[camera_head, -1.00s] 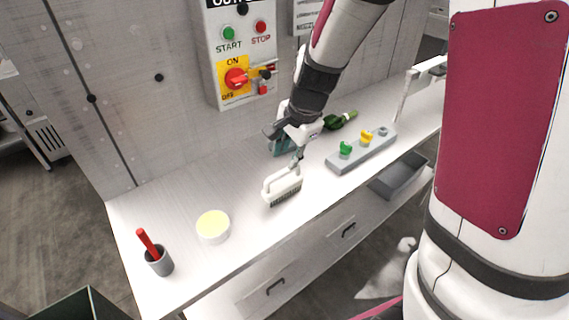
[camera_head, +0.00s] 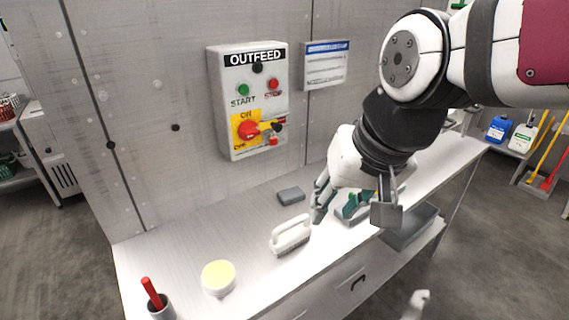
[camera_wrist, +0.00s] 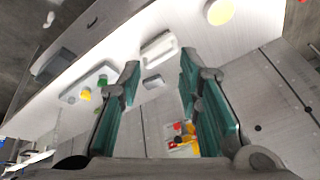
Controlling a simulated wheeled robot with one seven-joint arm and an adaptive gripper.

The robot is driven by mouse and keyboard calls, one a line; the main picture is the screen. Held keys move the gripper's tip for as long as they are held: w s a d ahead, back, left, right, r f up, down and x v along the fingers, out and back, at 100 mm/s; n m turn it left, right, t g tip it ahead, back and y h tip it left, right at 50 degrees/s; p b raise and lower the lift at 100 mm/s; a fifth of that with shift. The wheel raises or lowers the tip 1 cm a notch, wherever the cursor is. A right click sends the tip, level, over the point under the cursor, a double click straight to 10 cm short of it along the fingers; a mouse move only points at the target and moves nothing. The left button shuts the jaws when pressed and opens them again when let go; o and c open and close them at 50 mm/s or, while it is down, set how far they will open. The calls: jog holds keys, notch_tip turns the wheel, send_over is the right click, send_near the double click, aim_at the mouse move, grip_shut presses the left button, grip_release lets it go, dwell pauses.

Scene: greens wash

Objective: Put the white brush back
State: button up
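The white brush (camera_head: 291,234) stands bristles down on the white counter, with its loop handle on top. It also shows in the wrist view (camera_wrist: 157,48), beyond the fingertips. My gripper (camera_head: 350,212) is raised to the right of the brush in the head view, apart from it. In the wrist view my gripper (camera_wrist: 160,66) has its two teal-padded fingers spread wide with nothing between them.
A yellow-topped white tub (camera_head: 218,278) and a grey cup (camera_head: 162,311) with a red handle stand left of the brush. A small grey block (camera_head: 291,196) lies behind it. A grey valve block (camera_wrist: 72,94) is partly hidden behind my gripper in the head view. A control box (camera_head: 250,100) hangs above.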

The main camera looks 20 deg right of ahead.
jog(key=s+n, duration=0.2)
jog(key=s, duration=0.1)
jog(key=s+n, duration=0.1)
jog(key=s, duration=0.1)
jog(key=shift+s+d+r+h, duration=0.2)
jog(key=shift+d+r+h, duration=0.2)
jog(key=shift+c, duration=0.6)
